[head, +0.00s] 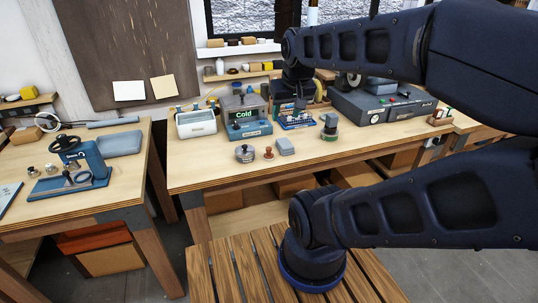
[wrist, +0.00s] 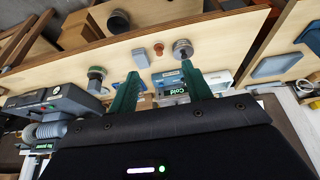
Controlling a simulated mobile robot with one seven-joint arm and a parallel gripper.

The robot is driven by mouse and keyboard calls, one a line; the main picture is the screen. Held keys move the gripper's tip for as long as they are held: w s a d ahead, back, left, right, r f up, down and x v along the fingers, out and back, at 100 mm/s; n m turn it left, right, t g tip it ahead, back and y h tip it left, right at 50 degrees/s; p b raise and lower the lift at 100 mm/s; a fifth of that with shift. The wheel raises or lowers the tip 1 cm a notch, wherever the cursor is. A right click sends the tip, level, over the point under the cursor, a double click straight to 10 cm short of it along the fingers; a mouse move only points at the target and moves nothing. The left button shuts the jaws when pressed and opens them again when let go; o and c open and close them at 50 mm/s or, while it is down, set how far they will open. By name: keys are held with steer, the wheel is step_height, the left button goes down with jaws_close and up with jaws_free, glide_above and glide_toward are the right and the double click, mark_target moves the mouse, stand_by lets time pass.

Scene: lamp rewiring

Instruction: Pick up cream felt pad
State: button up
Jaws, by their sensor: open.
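I cannot pick out a cream felt pad with certainty in either view. My gripper (wrist: 160,70) shows in the wrist view as two green fingers, spread apart with no object held between them. In the head view my arm reaches over the back of the middle workbench (head: 205,175), and the fingertips are hard to make out there. A grey-blue block (head: 285,146), a small red-brown peg (head: 268,153) and a round silver tin (head: 245,154) stand apart near the front of that bench. In the wrist view the block (wrist: 140,57) and tin (wrist: 182,49) appear beyond the fingertips.
A blue press (head: 75,165) stands on the left table. The bench's front left is clear.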

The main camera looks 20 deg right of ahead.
steer(key=n+g+h, duration=0.4)
steer(key=n+g, duration=0.1)
steer(key=n, duration=1.3)
glide_above(269, 148)
steer(key=a, duration=0.4)
step_height(269, 148, down, 18)
steer(key=shift+w+x, duration=0.15)
steer(key=shift+x, duration=2.6)
steer(key=shift+w+x, duration=0.15)
steer(key=shift+x, duration=2.55)
steer(key=shift+d, duration=0.15)
steer(key=shift+c, duration=0.4)
steer(key=c, duration=1)
